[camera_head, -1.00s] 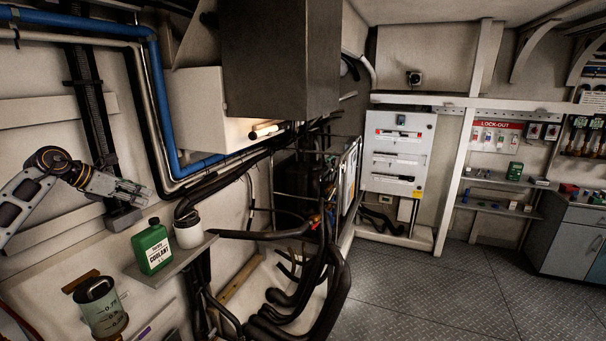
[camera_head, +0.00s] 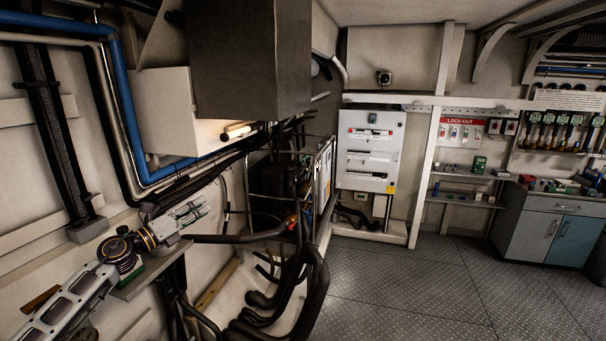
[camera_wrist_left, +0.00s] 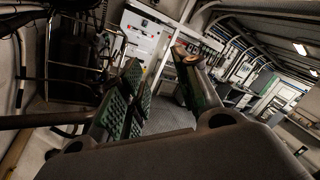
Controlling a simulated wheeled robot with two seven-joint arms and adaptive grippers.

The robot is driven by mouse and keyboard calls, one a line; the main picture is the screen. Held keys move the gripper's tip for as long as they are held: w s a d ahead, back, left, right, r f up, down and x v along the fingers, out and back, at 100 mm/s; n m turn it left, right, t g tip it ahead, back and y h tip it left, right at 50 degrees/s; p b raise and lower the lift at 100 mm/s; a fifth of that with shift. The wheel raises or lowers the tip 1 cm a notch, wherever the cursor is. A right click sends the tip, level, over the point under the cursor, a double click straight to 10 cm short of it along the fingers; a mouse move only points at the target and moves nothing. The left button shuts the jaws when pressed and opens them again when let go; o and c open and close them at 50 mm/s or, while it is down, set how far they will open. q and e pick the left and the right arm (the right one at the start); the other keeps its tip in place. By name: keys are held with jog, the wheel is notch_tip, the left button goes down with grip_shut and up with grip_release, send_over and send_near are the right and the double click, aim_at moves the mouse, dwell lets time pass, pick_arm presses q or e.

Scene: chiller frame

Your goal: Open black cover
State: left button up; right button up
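My left gripper (camera_head: 203,209) is over the small wall shelf at the lower left in the head view, its fingers pointing right. In the left wrist view, the fingers (camera_wrist_left: 162,88) with green ribbed pads stand apart with nothing between them, so it is open and empty. The white container with a dark lid on that shelf is mostly hidden behind my left wrist and gripper. I cannot clearly make out a black cover in the frames now. My right gripper is not in view.
The shelf (camera_head: 150,272) juts from the wall under my left arm. Black hoses (camera_head: 290,290) hang to its right. A large grey box (camera_head: 250,60) overhangs at top. A white electrical cabinet (camera_head: 370,150) stands behind. The floor (camera_head: 400,285) at right is clear.

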pick_arm(q)
jog(key=s+d+f+n+g+y, duration=0.1)
jog(key=s+f+n+y, duration=0.65)
jog(key=f+n, duration=0.55)
jog(key=s+f+n+g+y, duration=0.1)
jog(key=s+f+n+y, duration=0.75)
jog(key=n, duration=0.65)
jog(key=s+d+f+n+g+h, duration=0.2)
jog(key=s+d+f+g, duration=0.15)
jog(key=s, duration=0.45)
jog(key=s+d+f+n+g+h, duration=0.1)
jog(key=s+d+f+g, duration=0.15)
jog(key=s+f, duration=0.4)
jog(key=s+d+f+n+g+h, duration=0.2)
jog(key=s+g, duration=0.2)
jog(key=s, duration=0.6)
notch_tip(320, 180, down, 35)
jog(key=s+g+b, duration=0.2)
jog(key=s+a+f+b, duration=0.1)
jog(key=s+a+f, duration=0.1)
jog(key=s+f, duration=0.9)
jog(key=s+a+f+b, duration=0.1)
jog(key=s+a+f, duration=0.1)
jog(key=s+f, duration=0.9)
jog(key=shift+s+a+f+g+b, duration=0.2)
jog(key=shift+a+g+b, duration=0.1)
jog(key=shift+g, duration=0.1)
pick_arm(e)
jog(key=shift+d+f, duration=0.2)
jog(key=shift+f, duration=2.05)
